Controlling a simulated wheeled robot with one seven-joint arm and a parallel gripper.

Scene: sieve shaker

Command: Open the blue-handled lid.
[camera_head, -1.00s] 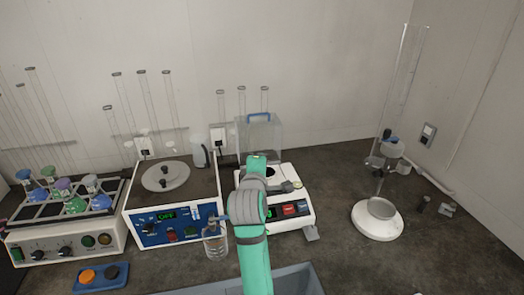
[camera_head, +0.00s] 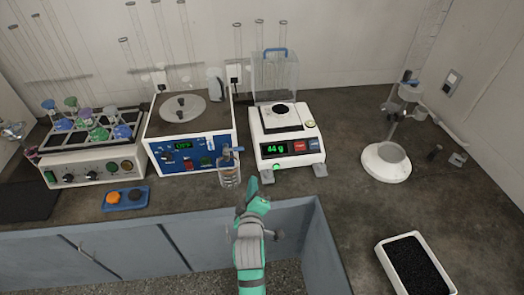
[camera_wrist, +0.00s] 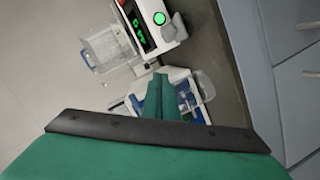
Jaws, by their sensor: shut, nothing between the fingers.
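The clear lid with a blue handle (camera_head: 275,53) stands raised at the back of the white balance (camera_head: 287,138) in the head view. Its handle is at the top, and the pan in front is uncovered, with a small dark thing (camera_head: 282,110) on it. The clear lid also shows in the wrist view (camera_wrist: 105,47). My gripper (camera_head: 254,187) is shut and empty. It is in front of the balance, near the counter's front edge, well apart from the lid. In the wrist view its fingers (camera_wrist: 163,90) are together.
A glass bottle (camera_head: 229,172) stands left of my gripper, before the blue-panelled machine (camera_head: 195,155). A flask rack (camera_head: 95,150) is at left. A stand with a white base (camera_head: 386,163) and a tray of black grains (camera_head: 415,268) are at right. Counter between balance and stand is clear.

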